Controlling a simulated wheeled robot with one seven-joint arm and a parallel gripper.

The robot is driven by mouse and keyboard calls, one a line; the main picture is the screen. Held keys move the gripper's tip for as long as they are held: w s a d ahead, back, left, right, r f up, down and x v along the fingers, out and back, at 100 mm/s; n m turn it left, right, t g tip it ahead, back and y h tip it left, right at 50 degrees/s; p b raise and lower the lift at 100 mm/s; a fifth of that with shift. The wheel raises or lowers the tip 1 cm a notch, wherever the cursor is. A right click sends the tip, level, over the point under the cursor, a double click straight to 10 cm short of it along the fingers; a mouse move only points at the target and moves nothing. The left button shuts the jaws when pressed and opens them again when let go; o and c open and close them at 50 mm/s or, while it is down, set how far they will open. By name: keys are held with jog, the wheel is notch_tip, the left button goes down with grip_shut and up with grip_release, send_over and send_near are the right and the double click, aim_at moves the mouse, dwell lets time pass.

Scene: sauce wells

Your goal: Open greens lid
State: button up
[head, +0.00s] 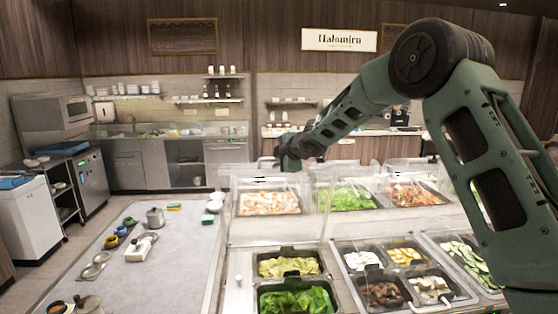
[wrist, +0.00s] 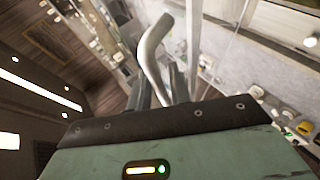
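Green leaves fill a front well (head: 298,300) at the bottom of the head view, and more greens lie in a back well (head: 347,198). Clear panels (head: 275,222) stand around the wells; I cannot tell which of them is the greens lid. My gripper (head: 283,156) is high above the back left well, at the end of my outstretched arm. In the wrist view a bent grey bar (wrist: 152,52), like a handle, runs down between the dark fingers (wrist: 163,88). I cannot tell whether they grip it. The fingertips are small and dark in the head view.
Other wells hold pink food (head: 268,203), yellowish leaves (head: 289,267), red pieces (head: 415,194) and cucumber slices (head: 468,259). A grey counter (head: 180,270) on the left holds a pot (head: 155,217) and a white container (head: 139,248). Its middle right is clear.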

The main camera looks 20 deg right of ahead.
jog(key=v, duration=1.7)
jog(key=shift+s, duration=0.2)
jog(key=shift+d, duration=0.1)
jog(key=s+a+f+m+g+h+b, duration=0.1)
jog(key=s+a+f+m+g+b, duration=0.15)
jog(key=s+a+f+b, duration=0.65)
jog(key=s+a+f+m+g+b, duration=0.25)
jog(key=s+a+f, duration=0.3)
jog(key=f, duration=0.65)
jog(key=s+a+f+m+g+b, duration=0.1)
jog(key=s+f+g+b, duration=0.1)
jog(key=s+f, duration=0.3)
jog(key=s+a+f+m+g+b, duration=0.2)
jog(key=s+f+b, duration=0.2)
jog(key=s, duration=0.8)
jog(key=s+a+f+m+g+b, duration=0.1)
jog(key=s+f+b, duration=0.3)
jog(key=s+f, duration=0.4)
jog(key=shift+s+a+g, duration=0.55)
jog(key=shift+g, duration=0.25)
